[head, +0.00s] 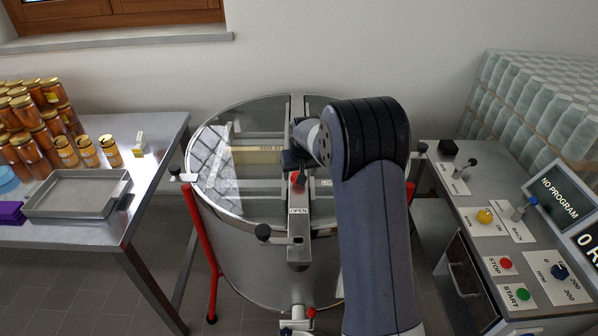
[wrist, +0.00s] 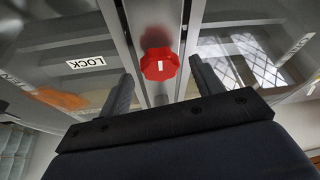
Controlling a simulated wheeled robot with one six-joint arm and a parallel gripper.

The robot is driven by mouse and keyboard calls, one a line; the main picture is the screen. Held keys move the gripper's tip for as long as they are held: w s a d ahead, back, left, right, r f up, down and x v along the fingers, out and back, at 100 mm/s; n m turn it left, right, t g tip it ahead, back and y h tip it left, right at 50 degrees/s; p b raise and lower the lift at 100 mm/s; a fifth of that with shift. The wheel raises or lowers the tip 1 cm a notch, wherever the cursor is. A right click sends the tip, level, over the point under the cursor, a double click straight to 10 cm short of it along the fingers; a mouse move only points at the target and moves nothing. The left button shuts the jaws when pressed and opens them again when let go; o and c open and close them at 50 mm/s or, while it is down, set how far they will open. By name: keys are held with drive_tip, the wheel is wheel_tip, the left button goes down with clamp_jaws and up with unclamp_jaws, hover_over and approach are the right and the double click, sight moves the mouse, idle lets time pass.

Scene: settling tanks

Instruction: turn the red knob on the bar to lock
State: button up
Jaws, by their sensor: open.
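The red knob (head: 297,181) stands on the metal bar (head: 299,252) that crosses the top of the round steel tank. In the wrist view the knob (wrist: 160,64) is a lobed red disc with a white mark, lying between and just beyond my fingertips. A LOCK label (wrist: 86,62) shows to its left there, and an OPEN label (head: 299,211) shows below the knob in the head view. My gripper (wrist: 158,82) is open, with one finger on each side of the knob and a visible gap to both. In the head view my arm hides part of the LOCK label.
The tank (head: 262,275) has clear lid panels and red legs. A left table (head: 100,231) holds honey jars (head: 30,125) and a metal tray (head: 78,194). A control panel (head: 470,215) with buttons and switches stands at right, below stacked empty jars (head: 540,105).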

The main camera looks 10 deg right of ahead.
drive_tip(key=shift+w+f, duration=0.2)
drive_tip(key=shift+f, duration=0.4)
drive_tip(key=shift+c, duration=0.3)
drive_tip(key=c, duration=0.9)
